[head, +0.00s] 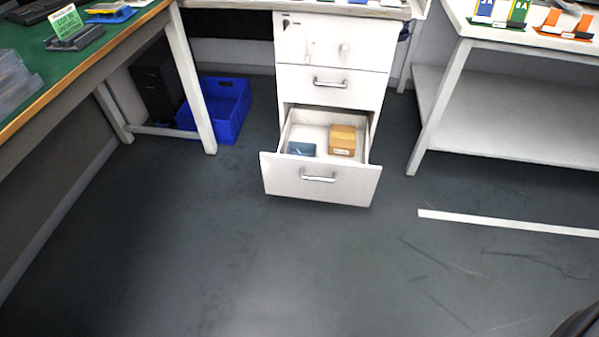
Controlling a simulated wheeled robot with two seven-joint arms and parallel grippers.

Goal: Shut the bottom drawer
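The bottom drawer (318,189) of the white drawer cabinet (333,90) is pulled well out toward me. Its front has a silver bar handle (318,178). Inside lie a brown cardboard box (342,140) on the right and a small dark blue item (301,148) on the left. The drawers above it look shut, and the middle one has its own bar handle (330,83). Neither of my grippers shows in the head view.
A green-topped bench (107,43) stands on the left, with a blue crate (228,110) and a black computer case beneath. A white table with a lower shelf (510,117) stands on the right. The grey floor (230,255) before the drawer is clear, with a white line (510,223) at right.

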